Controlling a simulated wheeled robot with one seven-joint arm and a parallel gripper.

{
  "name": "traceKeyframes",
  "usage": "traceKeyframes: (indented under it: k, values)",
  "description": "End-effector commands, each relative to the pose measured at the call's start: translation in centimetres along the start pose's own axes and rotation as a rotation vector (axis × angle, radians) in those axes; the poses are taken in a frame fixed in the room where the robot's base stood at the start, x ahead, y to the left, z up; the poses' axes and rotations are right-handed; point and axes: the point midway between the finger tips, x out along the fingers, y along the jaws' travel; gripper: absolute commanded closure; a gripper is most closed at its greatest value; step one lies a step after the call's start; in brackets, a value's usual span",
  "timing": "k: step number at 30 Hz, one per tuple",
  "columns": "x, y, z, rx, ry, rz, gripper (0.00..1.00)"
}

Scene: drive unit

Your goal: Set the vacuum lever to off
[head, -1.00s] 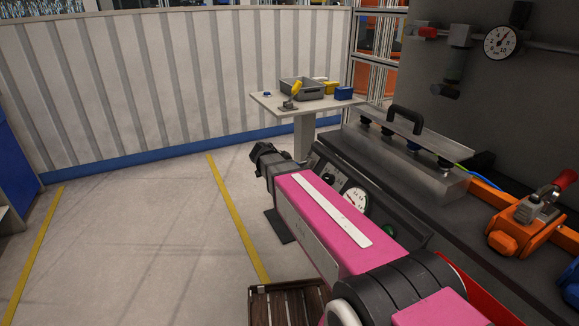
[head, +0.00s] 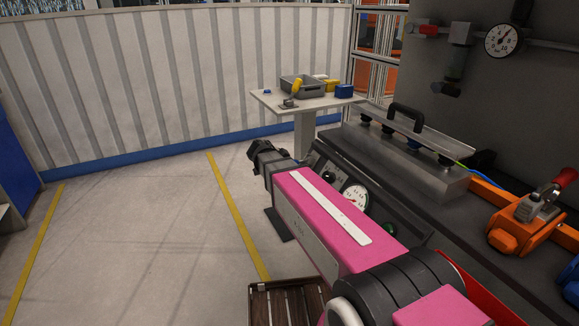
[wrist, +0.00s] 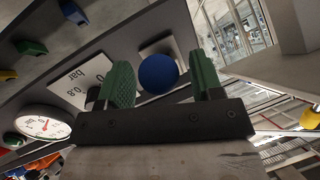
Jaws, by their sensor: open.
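In the wrist view a round blue knob (wrist: 158,73) sits between the two green fingertips of my gripper (wrist: 163,80), with space visible on both sides. My gripper is open and holds nothing. The knob stands in front of a pale plate on a grey panel; its stem is hidden, so I cannot tell which way the lever points. A white label (wrist: 78,82) reading "0 bar 0.8" is left of the fingers. In the head view my gripper (head: 256,149) is at the front of the bench, and my pink arm hides the knob.
A dial gauge (head: 356,196) is on the bench's front panel, close to my arm; it also shows in the wrist view (wrist: 43,123). A metal fixture (head: 408,160) with a black handle is on the bench. A small table (head: 302,106) stands behind. The floor at left is clear.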

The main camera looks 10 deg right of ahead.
Motion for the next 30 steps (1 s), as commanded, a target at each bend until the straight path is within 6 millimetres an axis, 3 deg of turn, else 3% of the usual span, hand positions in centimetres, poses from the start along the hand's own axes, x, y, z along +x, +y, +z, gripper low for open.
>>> traceKeyframes:
  k: [9, 15, 30]
  values:
    - [-6.0, 0.1, 0.0, 0.000, -0.002, -0.004, 0.40]
    - [-8.6, 0.0, 0.0, -0.001, -0.001, -0.002, 0.40]
    - [-9.5, 0.0, 0.0, -0.001, -0.001, 0.000, 0.40]
